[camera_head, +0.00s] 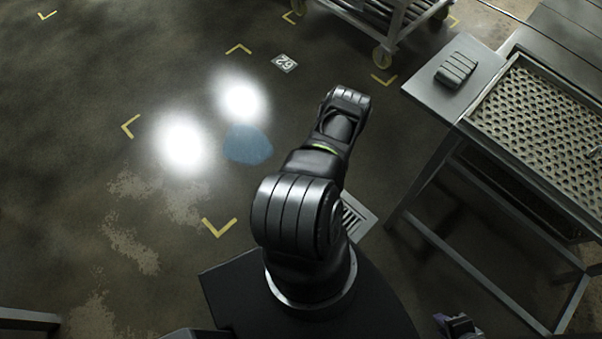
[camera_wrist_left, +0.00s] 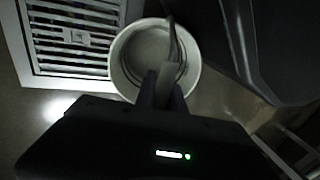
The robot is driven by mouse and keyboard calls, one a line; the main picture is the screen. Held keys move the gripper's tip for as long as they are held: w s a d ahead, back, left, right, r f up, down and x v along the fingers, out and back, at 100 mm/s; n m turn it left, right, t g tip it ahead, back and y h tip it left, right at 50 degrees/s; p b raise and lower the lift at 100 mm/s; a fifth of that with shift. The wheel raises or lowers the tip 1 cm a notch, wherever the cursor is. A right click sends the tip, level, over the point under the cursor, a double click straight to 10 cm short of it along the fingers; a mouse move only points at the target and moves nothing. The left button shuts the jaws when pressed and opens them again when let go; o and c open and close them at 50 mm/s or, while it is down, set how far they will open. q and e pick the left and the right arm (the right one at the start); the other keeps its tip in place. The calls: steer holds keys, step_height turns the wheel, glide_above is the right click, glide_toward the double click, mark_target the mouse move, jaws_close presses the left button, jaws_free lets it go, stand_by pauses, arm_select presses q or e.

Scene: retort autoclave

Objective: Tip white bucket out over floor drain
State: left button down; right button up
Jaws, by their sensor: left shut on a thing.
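The white bucket (camera_wrist_left: 122,72) is in the left wrist view, its round mouth facing the camera. It overlaps the right edge of the floor drain grate (camera_wrist_left: 75,62); I cannot tell its height above the floor. My left gripper (camera_wrist_left: 166,82) is shut on the bucket's handle, over the near side of the rim. I cannot tell whether the bucket holds liquid. In the head view part of the drain grate (camera_head: 355,216) shows beside my arm; the bucket and left gripper are hidden. My right gripper (camera_head: 458,326) is at the bottom edge, its jaws unclear.
A bluish patch (camera_head: 248,146) lies on the floor, near two bright light reflections. A steel table (camera_head: 440,92) with a perforated tray (camera_head: 545,110) stands at the right, and a wheeled cart (camera_head: 385,22) at the top.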

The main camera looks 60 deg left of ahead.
arm_select(q)
steer(key=shift+s+d, duration=0.1)
steer(key=s+d+f, duration=0.1)
steer(key=s+d, duration=0.1)
steer(key=s, duration=0.3)
steer(key=shift+s+t, duration=0.3)
steer(key=shift+s, duration=0.1)
stand_by(0.4)
steer(key=shift+d, duration=0.15)
steer(key=shift+w+f, duration=0.1)
steer(key=w+a+b, duration=0.2)
steer(key=w+a, duration=0.1)
steer(key=w, duration=0.1)
steer(key=shift+w+a+f, duration=0.2)
steer(key=shift+w+a, duration=0.1)
steer(key=shift+w, duration=0.1)
stand_by(0.7)
steer(key=shift+w, duration=0.1)
stand_by(0.3)
